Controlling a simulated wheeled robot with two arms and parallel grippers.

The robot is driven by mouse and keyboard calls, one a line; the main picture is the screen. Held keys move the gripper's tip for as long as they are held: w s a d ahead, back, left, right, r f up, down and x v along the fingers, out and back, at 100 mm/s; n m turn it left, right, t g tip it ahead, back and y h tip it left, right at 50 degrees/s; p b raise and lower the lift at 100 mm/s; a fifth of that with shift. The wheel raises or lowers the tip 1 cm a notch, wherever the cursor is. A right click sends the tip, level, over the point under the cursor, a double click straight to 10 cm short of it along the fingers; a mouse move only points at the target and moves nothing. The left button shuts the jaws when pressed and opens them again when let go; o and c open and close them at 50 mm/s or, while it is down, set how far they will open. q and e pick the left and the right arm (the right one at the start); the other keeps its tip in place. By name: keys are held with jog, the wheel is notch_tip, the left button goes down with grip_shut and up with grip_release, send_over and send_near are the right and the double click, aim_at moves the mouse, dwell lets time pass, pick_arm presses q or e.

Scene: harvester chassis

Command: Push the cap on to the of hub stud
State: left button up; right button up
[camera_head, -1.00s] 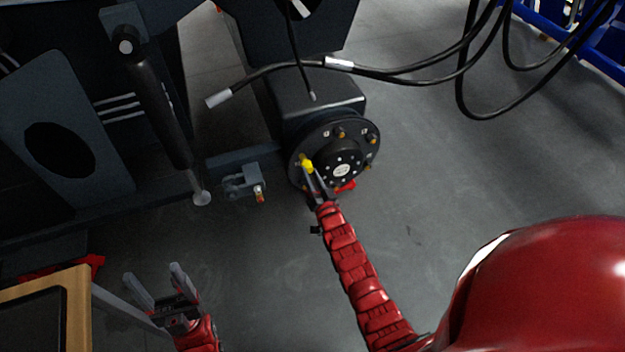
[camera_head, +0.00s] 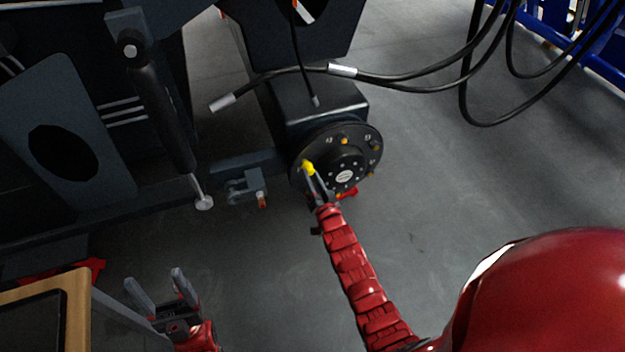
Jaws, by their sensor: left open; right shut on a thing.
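The round dark hub (camera_head: 345,138) faces me on the chassis, with several brass-coloured studs around its flange. A bare stud (camera_head: 344,141) shows near its top. The yellow cap (camera_head: 308,167) is at the left edge of the flange, in the fingertips of my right gripper (camera_head: 312,178), which is shut on it. Whether the cap sits over a stud or just in front of one cannot be seen, as the cap and fingers cover that spot. My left gripper (camera_head: 157,292) is open and empty at the lower left, well away from the hub.
Black hoses (camera_head: 390,80) hang above and right of the hub. A bracket (camera_head: 240,186) and a cylinder rod (camera_head: 200,190) stand left of it. A wooden-edged tray (camera_head: 76,310) is at the lower left. The floor right of the hub is clear.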

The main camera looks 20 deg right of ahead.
jog(key=shift+w+b, duration=0.3)
jog(key=shift+w, duration=0.7)
jog(key=o, duration=1.1)
jog(key=shift+c, duration=0.2)
jog(key=shift+s+p, duration=0.9)
jog(key=shift+s, duration=1.65)
